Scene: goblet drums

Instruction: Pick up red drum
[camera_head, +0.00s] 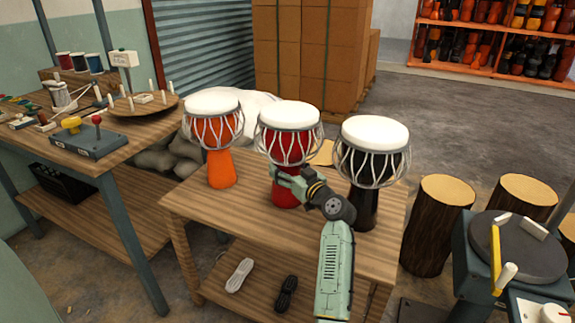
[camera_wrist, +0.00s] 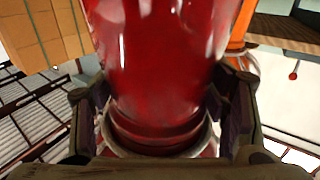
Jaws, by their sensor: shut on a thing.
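The red drum (camera_head: 287,147) stands upright in the middle of a row of goblet drums on the wooden table (camera_head: 190,207), with a white head and rope lacing. My gripper (camera_head: 290,185) is at its narrow lower body and shut on it. In the wrist view the red drum (camera_wrist: 165,75) fills the middle, with a finger of my gripper (camera_wrist: 160,115) on each side.
An orange drum (camera_head: 221,166) stands left of the red one and a black drum (camera_head: 366,200) stands close on the right. A workbench (camera_head: 140,115) with tools is at the left. Log stumps (camera_head: 437,222) and a dark round stand (camera_head: 515,248) are at the right. Open floor lies behind.

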